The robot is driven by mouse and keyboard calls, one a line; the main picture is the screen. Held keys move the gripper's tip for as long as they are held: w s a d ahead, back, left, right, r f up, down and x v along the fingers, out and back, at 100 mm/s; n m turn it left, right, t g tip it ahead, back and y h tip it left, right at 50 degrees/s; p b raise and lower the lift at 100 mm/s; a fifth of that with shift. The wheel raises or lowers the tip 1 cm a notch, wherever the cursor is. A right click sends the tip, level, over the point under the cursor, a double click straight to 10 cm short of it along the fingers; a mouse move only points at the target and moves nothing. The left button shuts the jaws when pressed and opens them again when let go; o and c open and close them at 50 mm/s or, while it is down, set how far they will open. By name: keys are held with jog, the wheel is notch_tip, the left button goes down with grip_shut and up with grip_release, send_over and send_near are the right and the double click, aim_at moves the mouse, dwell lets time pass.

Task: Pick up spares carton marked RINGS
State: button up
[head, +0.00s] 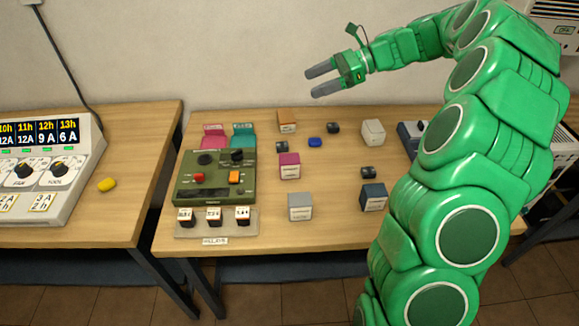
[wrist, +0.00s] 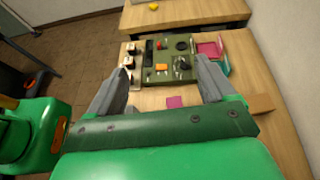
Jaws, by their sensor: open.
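Several small cartons stand on the middle table: an orange one (head: 287,121), a white one (head: 373,132), a magenta one (head: 289,165), a grey one (head: 300,206) and a dark blue one (head: 374,197). Their markings are too small to read, so I cannot tell which says RINGS. My gripper (head: 322,80) is open and empty, raised above the back of the table, its fingers pointing left. In the wrist view, the open fingers (wrist: 160,82) frame the table. The magenta carton (wrist: 175,101) and the orange carton (wrist: 262,103) show there, partly hidden by my gripper.
A green control box (head: 215,178) stands at the table's left, with pink (head: 214,134) and teal (head: 243,134) pieces behind it and a tray of small blocks (head: 214,232) in front. Dark rollers and a blue piece (head: 315,142) lie between cartons. A wall rises behind.

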send_near(290, 164)
jog(key=f, duration=0.1)
jog(key=w+a+f, duration=0.1)
jog(key=f, duration=0.1)
jog(key=w+f, duration=0.1)
jog(key=shift+a+f, duration=0.25)
jog(key=shift+a, duration=0.1)
jog(key=shift+x, duration=1.3)
jog(key=a, duration=0.4)
jog(key=shift+a+f, duration=0.15)
jog(key=shift+f, duration=0.1)
jog(key=shift+a+f, duration=0.25)
jog(key=shift+a, duration=0.2)
jog(key=c, duration=1.2)
